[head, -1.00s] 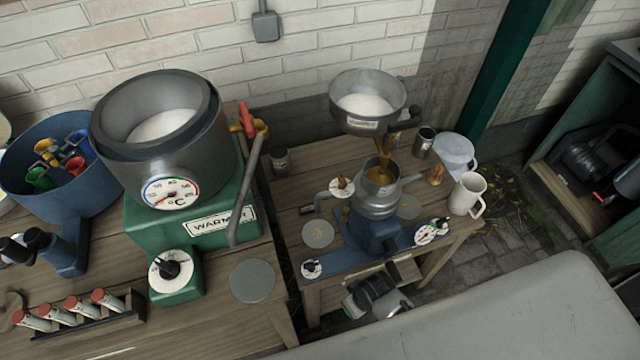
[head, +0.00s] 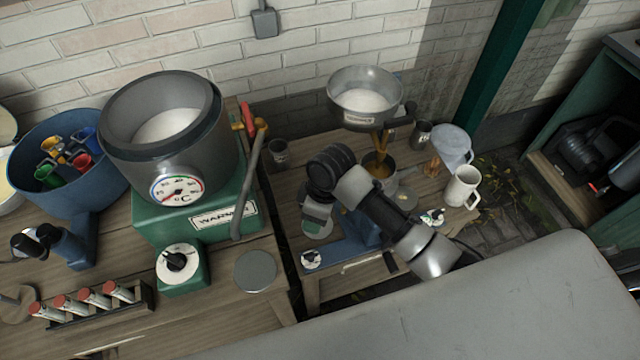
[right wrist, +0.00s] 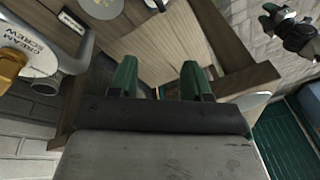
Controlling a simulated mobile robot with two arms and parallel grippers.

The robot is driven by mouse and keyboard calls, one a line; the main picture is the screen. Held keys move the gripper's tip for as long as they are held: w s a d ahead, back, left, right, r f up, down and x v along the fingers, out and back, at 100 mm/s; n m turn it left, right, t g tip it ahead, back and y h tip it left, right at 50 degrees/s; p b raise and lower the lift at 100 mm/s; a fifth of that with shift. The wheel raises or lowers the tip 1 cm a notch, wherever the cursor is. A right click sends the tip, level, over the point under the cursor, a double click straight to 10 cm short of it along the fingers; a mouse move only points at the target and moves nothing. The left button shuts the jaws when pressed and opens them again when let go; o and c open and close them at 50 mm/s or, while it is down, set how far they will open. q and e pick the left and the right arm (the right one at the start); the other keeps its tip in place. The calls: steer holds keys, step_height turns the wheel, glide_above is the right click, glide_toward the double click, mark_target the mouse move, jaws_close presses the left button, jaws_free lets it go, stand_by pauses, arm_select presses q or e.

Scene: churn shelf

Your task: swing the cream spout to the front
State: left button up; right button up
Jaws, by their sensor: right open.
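The separator stands on the right-hand table in the head view, with its bowl (head: 365,98) of white liquid above and a blue base (head: 352,238). My right arm crosses in front of it and hides most of its middle, the cream spout included. My right gripper (head: 317,222) points down at the separator's left side; it is open and empty in the right wrist view (right wrist: 158,80). At that view's left is a silver tubular part (right wrist: 40,60) lettered "…EAM SCREW", with a brass piece, apart from the fingers. A dark part with green tips (right wrist: 272,16), apparently my left gripper, shows small at upper right.
The green warmer (head: 165,215) with its grey pot and raised lever stands on the left table. A mug (head: 463,187), a pale jug (head: 453,148) and a metal cup (head: 421,134) stand right of the separator. A round plate (head: 255,277) lies near the left table's right edge.

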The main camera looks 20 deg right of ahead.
steer(key=w+d+r+n+g+h, duration=0.1)
steer(key=w+d+r+n, duration=0.1)
steer(key=w+r, duration=0.3)
steer(key=w+d+r+n+g+h, duration=0.1)
steer(key=w+d+r, duration=0.15)
steer(key=w, duration=0.35)
steer(key=p+x, duration=0.1)
steer(key=x, duration=0.9)
steer(key=shift+a+f, duration=0.2)
steer(key=shift+f, duration=0.2)
jaws_close()
